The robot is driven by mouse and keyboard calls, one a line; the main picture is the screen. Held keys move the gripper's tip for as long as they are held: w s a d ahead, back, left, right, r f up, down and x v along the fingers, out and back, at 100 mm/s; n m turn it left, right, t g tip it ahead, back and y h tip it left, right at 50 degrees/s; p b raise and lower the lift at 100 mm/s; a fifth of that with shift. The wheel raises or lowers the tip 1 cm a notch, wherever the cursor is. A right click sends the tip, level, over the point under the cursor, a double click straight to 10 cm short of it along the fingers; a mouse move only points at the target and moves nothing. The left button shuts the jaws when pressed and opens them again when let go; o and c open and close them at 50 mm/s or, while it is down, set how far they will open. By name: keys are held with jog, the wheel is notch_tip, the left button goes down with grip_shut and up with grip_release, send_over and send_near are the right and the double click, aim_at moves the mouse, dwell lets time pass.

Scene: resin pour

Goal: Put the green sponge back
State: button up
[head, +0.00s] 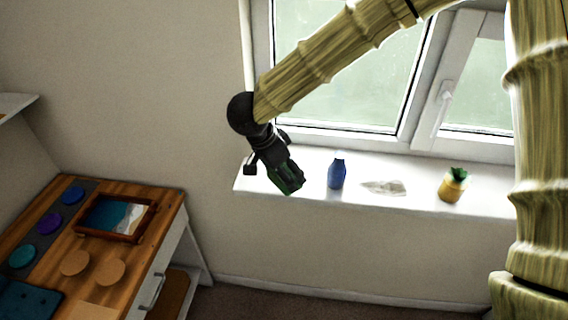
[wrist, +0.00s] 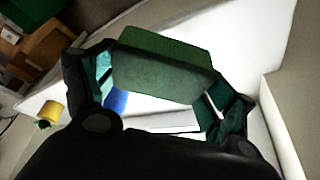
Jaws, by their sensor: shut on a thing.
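My gripper (head: 284,176) is shut on the green sponge (wrist: 165,68). The sponge is a dark green block with a lighter green top face, held between the two fingers in the wrist view. In the head view the sponge is small and dark, mostly hidden by the fingers. They are over or just in front of the left part of the white windowsill (head: 311,165); I cannot tell whether the sponge touches it.
Along the sill to the right stand a blue vase (head: 337,173), a flat pale clear piece (head: 384,187) and a yellow pineapple-shaped object (head: 453,185). A wooden-topped desk (head: 160,222) at lower left holds a framed tray (head: 84,229) and several round coasters.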

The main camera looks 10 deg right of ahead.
aim_at(284, 167)
jog(key=w, duration=0.2)
jog(key=w+p, duration=0.1)
jog(key=w, duration=0.1)
jog(key=shift+w+d+f, duration=0.2)
jog(key=shift+w+d, duration=0.1)
jog(key=shift+w, duration=0.25)
notch_tip(284, 167, down, 4)
jog(key=shift+w+r+p, duration=0.15)
jog(key=shift+r+p, duration=0.1)
jog(key=shift+p, duration=0.7)
jog(key=shift+f, duration=0.1)
jog(key=o, duration=0.8)
jog(key=b+v, duration=0.2)
jog(key=v, duration=1)
jog(key=shift+b, duration=0.35)
